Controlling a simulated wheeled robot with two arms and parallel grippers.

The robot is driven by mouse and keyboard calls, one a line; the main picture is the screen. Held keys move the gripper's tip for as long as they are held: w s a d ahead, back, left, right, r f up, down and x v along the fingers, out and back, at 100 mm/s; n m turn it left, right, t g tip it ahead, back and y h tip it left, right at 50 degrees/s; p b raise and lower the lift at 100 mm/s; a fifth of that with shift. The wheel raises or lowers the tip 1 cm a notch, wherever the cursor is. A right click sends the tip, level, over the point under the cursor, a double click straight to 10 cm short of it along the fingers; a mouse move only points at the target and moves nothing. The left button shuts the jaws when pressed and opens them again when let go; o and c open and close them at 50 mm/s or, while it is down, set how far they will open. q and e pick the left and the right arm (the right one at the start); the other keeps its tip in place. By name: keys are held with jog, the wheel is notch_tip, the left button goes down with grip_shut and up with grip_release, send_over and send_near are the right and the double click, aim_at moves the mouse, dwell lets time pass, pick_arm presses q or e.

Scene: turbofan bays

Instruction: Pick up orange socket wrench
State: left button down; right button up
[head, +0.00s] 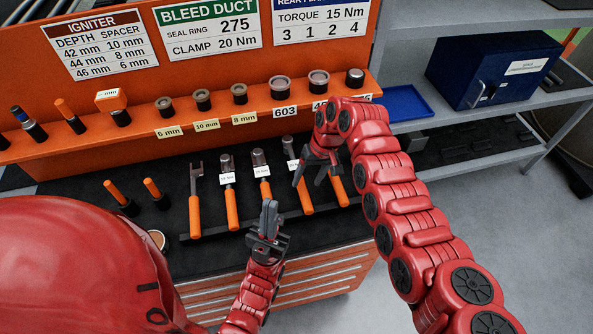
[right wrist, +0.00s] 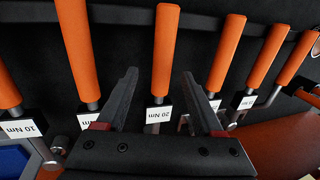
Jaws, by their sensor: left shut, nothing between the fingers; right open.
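Several orange-handled wrenches lie side by side on the black bench top; I cannot tell which is the socket wrench. In the head view one has an open fork head (head: 195,200), and others carry white labels, such as this labelled wrench (head: 230,200) and its neighbour (head: 265,187). My right gripper (head: 309,180) is open above the right end of the row. In the right wrist view, the wrench labelled 20 Nm (right wrist: 165,55) lies between the open fingers (right wrist: 160,75), apparently below them. My left gripper (head: 269,206) is shut and empty near the front of the row.
An orange rack (head: 150,130) with sockets and rings on its ledge stands behind the wrenches. Two upright orange-handled tools (head: 118,193) stand to the left. A grey shelf at right holds a blue box (head: 490,70) and a blue tray (head: 405,103).

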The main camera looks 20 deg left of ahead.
aim_at(303, 185)
jog(key=shift+s+a+f, duration=0.1)
jog(key=shift+s+f, duration=0.05)
jog(key=shift+f, duration=0.15)
jog(key=b+x, duration=0.2)
jog(key=x, duration=0.1)
jog(key=b+x, duration=0.1)
jog(key=x, duration=0.1)
jog(key=shift+w+a, duration=0.25)
jog(key=shift+w, duration=0.1)
jog(key=shift+r, duration=0.15)
jog(key=shift+s, duration=0.1)
grip_shut()
